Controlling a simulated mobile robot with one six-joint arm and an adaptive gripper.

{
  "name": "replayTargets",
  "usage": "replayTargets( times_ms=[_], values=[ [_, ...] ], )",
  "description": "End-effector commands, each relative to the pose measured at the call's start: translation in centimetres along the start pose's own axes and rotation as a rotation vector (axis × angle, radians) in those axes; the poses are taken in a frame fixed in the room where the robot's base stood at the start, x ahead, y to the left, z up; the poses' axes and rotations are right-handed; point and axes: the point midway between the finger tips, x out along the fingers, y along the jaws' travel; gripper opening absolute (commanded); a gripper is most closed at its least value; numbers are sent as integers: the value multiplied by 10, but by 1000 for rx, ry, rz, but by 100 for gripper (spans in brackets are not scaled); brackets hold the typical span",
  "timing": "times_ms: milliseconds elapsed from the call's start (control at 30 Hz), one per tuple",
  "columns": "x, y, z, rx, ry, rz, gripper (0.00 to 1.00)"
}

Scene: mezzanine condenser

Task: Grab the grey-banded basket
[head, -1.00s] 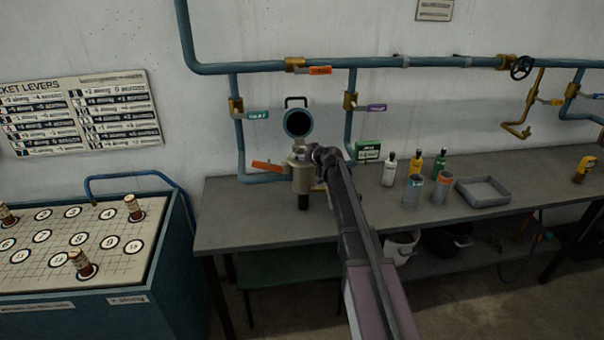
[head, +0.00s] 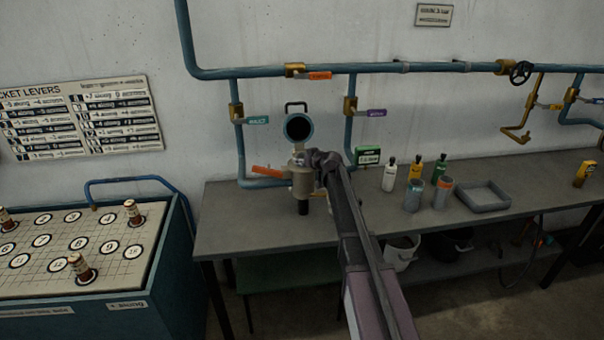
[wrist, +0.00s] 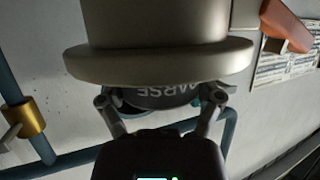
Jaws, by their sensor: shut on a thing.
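The grey-banded basket (wrist: 160,97) shows in the wrist view as a dark grey band with upside-down pale letters, partly readable as "ARSE". It sits between my fingers, right beside the wide rim of a beige metal housing (wrist: 155,30). My gripper (wrist: 162,98) is shut on the band. In the head view my gripper (head: 312,158) is at the top of the same housing (head: 302,182), and the basket is mostly hidden there. I cannot tell how much of it is inside the housing. The round lid (head: 298,127) stands open above.
An orange lever (head: 268,171) sticks out left of the housing. Blue pipes (head: 240,150) run close behind. The bench (head: 260,228) holds bottles, two grey cups (head: 413,195) and a grey tray (head: 483,196) to the right. A teal console (head: 150,285) stands at left.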

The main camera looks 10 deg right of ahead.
Motion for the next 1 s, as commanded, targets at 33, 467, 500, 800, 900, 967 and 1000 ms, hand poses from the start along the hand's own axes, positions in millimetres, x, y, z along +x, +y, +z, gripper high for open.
replayTargets(
  times_ms=[33,467,500,800,900,967,1000],
  values=[
    [0,0,0,0,0,0,22],
    [-4,0,-10,0,0,0,22],
    [-5,0,-13,0,0,0,22],
    [-16,0,-39,0,0,0,22],
    [-21,0,-50,0,0,0,22],
    [-23,0,-57,0,0,0,22],
    [-25,0,-62,0,0,-1,22]
  ],
)
